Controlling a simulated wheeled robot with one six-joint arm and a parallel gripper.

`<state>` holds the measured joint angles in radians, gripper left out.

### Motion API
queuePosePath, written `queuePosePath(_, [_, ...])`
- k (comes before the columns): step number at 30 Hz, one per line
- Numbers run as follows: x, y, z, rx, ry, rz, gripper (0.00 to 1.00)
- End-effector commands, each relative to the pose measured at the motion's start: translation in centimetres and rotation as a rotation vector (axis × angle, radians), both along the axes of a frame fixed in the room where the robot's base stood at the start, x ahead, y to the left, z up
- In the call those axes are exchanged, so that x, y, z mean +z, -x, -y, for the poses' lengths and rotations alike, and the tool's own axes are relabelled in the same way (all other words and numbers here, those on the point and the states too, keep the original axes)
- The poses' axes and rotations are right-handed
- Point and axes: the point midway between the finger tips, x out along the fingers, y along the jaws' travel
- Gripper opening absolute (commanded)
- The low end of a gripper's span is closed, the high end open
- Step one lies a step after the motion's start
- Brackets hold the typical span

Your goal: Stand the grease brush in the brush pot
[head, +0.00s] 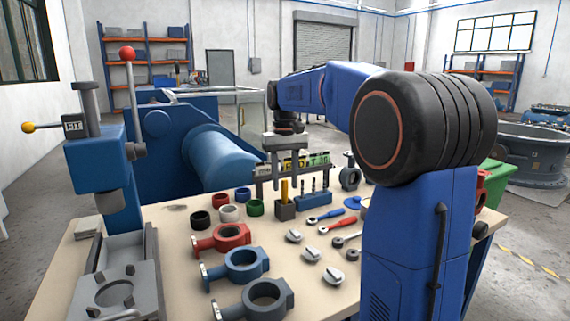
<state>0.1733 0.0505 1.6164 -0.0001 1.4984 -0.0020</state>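A small dark grey square pot (285,210), which looks like the brush pot, stands on the workbench near its middle. A slim yellow handle (284,190), which looks like the grease brush, stands upright in it; its lower end is hidden inside the pot. My gripper (286,168) hangs pointing down above the pot, with its fingers apart. The fingers look clear of the yellow handle, with nothing seen between them, though the view is small and the labelled rack behind blurs their outline.
A blue block with upright bits (314,199) stands right beside the pot. A labelled rack (318,161) is behind. A blue press (100,180) stands left.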

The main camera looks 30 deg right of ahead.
Motion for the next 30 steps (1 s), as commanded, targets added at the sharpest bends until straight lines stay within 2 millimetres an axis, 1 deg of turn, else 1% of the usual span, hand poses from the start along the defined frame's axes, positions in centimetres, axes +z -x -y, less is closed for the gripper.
queuePosePath(5, [2.2,-0.1,0.0,0.0,0.001,0.003,0.38])
queuePosePath(21, [12.9,-0.4,0.1,0.0,0.001,0.003,0.38])
queuePosePath(27, [15.7,-0.4,0.1,0.0,0.0,0.001,0.38])
queuePosePath(30, [16.5,-0.4,0.1,0.0,0.0,0.001,0.38])
